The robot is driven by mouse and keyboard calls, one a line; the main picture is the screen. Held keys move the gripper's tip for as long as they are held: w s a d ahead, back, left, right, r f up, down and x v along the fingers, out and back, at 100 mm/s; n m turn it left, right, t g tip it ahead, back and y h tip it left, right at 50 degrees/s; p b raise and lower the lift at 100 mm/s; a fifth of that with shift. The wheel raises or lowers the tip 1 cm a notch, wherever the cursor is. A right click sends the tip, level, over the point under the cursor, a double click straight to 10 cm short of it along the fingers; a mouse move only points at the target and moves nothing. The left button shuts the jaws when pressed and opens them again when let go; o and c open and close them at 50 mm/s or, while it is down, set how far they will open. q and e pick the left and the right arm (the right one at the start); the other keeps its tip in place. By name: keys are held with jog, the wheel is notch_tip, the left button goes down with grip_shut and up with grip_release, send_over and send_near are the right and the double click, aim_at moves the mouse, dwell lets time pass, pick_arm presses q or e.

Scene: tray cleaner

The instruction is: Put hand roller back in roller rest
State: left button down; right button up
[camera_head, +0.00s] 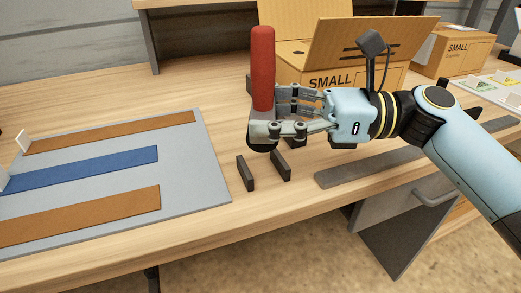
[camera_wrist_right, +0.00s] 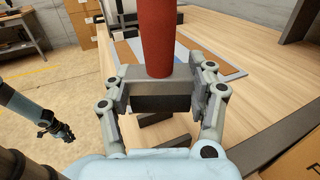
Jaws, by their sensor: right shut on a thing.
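The hand roller has a red handle (camera_head: 262,65) standing upright and a grey head at its lower end. My right gripper (camera_head: 268,116) is shut on the roller's grey head, just below the handle. In the right wrist view the fingers clasp this head (camera_wrist_right: 120,90) from both sides, with a dark part below it. The roller rest shows as dark upright blocks (camera_head: 245,173) on the table, close below and in front of the roller. My left gripper (camera_wrist_right: 62,131) shows small at the left of the right wrist view, away from the roller; its fingers are unclear.
A grey mat (camera_head: 215,170) with brown and blue strips lies left of the rest. An open cardboard box (camera_head: 290,50) stands close behind my right gripper. A flat dark grey bar (camera_head: 370,165) lies right of the rest, near the table's front edge.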

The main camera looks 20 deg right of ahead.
aim_at(268, 141)
notch_tip(268, 141, down, 4)
jog(key=shift+a+f+b, duration=0.1)
jog(key=shift+f+b, duration=0.1)
jog(key=shift+b, duration=0.25)
pick_arm(q)
jog(key=shift+a+f, duration=0.45)
jog(key=shift+f, duration=0.05)
pick_arm(e)
jog(key=o, duration=1.6)
jog(key=shift+f, duration=0.1)
jog(key=shift+o, duration=0.2)
jog(key=v, duration=1.2)
jog(key=shift+r+p, duration=0.25)
jog(key=shift+p, duration=0.1)
pick_arm(q)
jog(key=shift+w+d+r, duration=0.1)
jog(key=shift+r, duration=0.2)
